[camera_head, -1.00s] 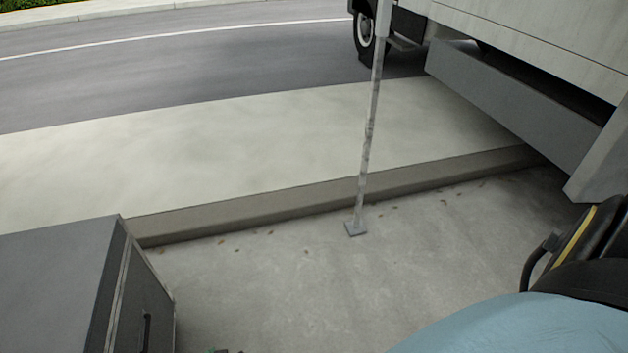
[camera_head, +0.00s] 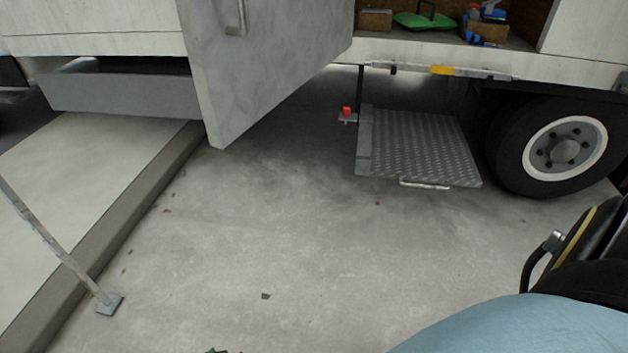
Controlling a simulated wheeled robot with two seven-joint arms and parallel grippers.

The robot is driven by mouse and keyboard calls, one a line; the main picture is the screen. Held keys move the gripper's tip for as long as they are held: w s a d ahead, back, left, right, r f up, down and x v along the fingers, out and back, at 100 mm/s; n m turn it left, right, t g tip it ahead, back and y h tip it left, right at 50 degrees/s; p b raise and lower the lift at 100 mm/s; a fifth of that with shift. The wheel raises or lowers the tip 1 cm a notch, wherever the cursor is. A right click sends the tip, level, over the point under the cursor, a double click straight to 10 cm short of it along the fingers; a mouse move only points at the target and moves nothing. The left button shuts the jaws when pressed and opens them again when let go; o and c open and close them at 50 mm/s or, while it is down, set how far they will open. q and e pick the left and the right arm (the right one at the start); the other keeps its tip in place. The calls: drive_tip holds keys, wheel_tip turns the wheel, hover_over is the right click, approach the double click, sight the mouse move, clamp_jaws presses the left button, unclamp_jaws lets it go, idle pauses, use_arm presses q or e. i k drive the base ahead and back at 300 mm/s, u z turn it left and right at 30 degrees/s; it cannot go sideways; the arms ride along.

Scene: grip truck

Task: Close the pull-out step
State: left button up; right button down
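The pull-out step (camera_head: 418,145) is a grey tread-plate platform under the truck's side, left of the rear wheel. It is extended outward, and a pale bar handle (camera_head: 425,185) sits on its front edge. A red-topped piece (camera_head: 347,113) is at the step's left side, by a dark upright bracket. Neither of my grippers can be made out in the head view.
The truck's door (camera_head: 265,65) hangs open left of the step. The wheel (camera_head: 562,147) stands close on its right. An open compartment (camera_head: 515,38) above holds a green item and boxes. A curb (camera_head: 110,220) and pole (camera_head: 50,240) are at left. Pavement before the step is clear.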

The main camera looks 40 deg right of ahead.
sight(400, 147)
drive_tip(key=z, duration=1.6)
drive_tip(key=i, duration=1.5)
